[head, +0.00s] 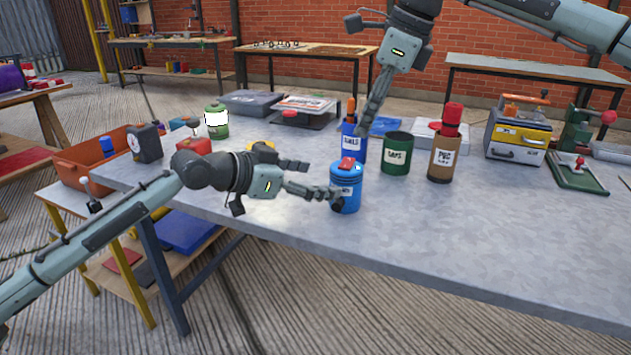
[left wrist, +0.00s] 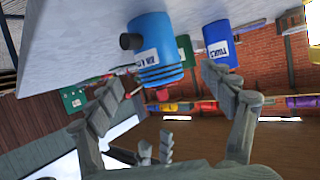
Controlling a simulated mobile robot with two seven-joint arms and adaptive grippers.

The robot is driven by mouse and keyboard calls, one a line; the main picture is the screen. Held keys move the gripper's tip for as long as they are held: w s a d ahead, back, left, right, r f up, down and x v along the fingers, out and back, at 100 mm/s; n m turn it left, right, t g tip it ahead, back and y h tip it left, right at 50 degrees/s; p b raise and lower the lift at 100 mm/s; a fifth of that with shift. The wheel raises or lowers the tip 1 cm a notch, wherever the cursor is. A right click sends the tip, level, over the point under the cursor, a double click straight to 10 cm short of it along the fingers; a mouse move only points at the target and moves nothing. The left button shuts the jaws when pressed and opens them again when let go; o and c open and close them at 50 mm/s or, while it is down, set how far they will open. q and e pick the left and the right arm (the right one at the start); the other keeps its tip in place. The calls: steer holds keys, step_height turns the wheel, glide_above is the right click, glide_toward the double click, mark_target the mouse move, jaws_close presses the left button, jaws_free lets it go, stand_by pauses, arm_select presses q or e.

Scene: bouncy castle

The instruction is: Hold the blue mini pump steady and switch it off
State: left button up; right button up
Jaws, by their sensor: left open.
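The blue mini pump (head: 347,196) stands upright near the front edge of the grey table, with a red switch (head: 347,163) on top and a white label. In the left wrist view the pump (left wrist: 148,28) appears upside down, just beyond and between the fingers. My left gripper (head: 318,180) is open at the pump's left side, with one finger close to its lower front. Whether it touches is unclear. My right gripper (head: 374,100) points down above and behind the pump, apart from it. Its fingers overlap in view, so their opening is unclear.
A blue tools can (head: 354,148), a green can (head: 397,155) and a brown can (head: 442,160) stand behind and right of the pump. A yellow-and-grey box (head: 517,138) and green press (head: 577,170) stand further right. The table's right front is clear.

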mark_target(345, 184)
arm_select(q)
steer(key=shift+w+d+f, duration=0.1)
steer(key=shift+f, duration=0.2)
steer(key=x, duration=0.7)
steer(key=shift+d+f, duration=0.2)
steer(key=shift+d, duration=0.1)
